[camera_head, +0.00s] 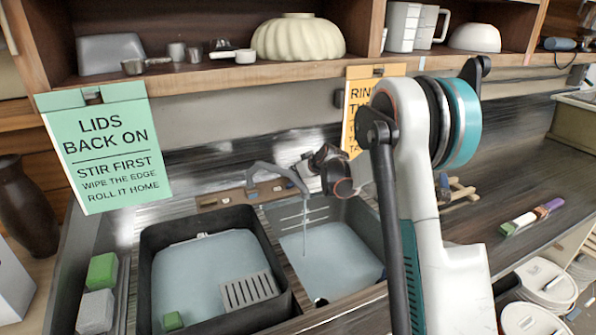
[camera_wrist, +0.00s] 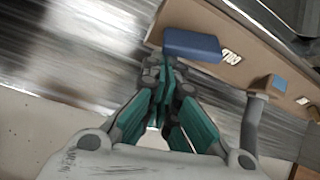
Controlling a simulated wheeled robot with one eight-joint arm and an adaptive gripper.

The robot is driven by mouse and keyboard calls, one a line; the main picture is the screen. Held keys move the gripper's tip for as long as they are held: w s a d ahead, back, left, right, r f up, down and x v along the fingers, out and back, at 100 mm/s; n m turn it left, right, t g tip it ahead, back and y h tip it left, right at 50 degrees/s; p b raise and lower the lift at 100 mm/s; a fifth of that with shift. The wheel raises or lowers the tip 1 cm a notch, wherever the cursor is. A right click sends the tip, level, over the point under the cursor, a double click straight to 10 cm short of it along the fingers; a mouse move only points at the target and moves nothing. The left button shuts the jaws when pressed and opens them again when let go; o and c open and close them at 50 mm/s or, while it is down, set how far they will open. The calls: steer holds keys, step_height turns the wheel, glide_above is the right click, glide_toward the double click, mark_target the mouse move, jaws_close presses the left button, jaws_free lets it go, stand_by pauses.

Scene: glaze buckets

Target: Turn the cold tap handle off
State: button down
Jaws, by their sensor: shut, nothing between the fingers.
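The tap has a grey curved spout (camera_head: 281,172) over the right sink basin in the head view, and a thin stream of water (camera_head: 306,230) runs from it. The spout's grey pipe also shows in the wrist view (camera_wrist: 251,122). A blue bar (camera_wrist: 193,46), by its colour the cold tap handle, sits on a tan panel (camera_wrist: 262,75) beside small white lettering. My gripper (camera_wrist: 166,72) is shut and empty, its teal fingers together just below the blue bar; whether they touch it I cannot tell. In the head view my gripper's fingertips are hard to make out near the spout.
A black tub (camera_head: 283,309) of water stands in the left part of the sink. A green sign (camera_head: 108,145) and a yellow sign (camera_head: 362,90) hang from the shelf above. Green and grey sponges (camera_head: 102,271) lie at left. The right counter is mostly clear.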

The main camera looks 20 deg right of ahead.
steer(key=shift+d+m, duration=0.15)
steer(key=shift+m, duration=0.15)
steer(key=shift+s+d+f, duration=0.1)
steer(key=shift+d, duration=0.05)
steer(key=shift+s+d, duration=0.15)
steer(key=shift+s, duration=0.05)
stand_by(0.5)
steer(key=v, duration=1.1)
steer(key=shift+s, duration=0.35)
steer(key=shift+a, duration=0.2)
